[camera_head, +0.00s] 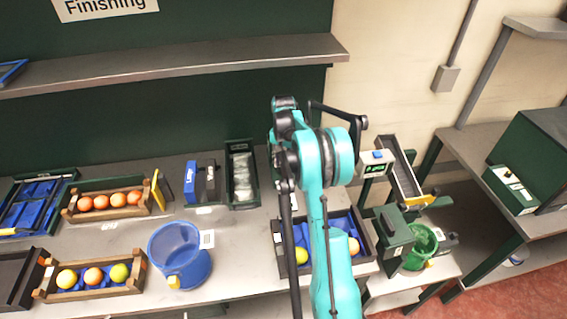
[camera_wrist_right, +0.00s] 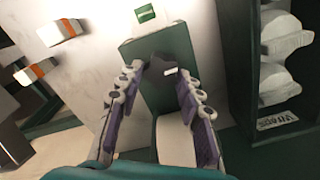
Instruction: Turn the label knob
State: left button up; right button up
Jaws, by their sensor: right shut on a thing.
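In the right wrist view, a dark knob (camera_wrist_right: 165,66) with a small white mark sits on the dark green label device (camera_wrist_right: 150,45). A small green-and-white tag (camera_wrist_right: 145,13) lies at the device's top. My right gripper (camera_wrist_right: 160,78) has a finger on either side of the knob and is shut on it. In the head view my teal right arm reaches to the back of the bench and hides most of the device and the gripper. My left gripper is not in view.
A dark green tray of white packets (camera_head: 229,176) stands left of my right arm. A blue basket (camera_head: 157,258), a wooden crate of oranges (camera_head: 158,199) and a wooden crate of mixed fruit (camera_head: 40,293) stand further left. A shelf (camera_head: 180,66) runs above the bench.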

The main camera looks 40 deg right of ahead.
aim_at(283, 165)
jog(key=o, duration=1.2)
jog(key=shift+c, duration=0.2)
notch_tip(283, 165, up, 8)
jog(key=shift+f, duration=0.25)
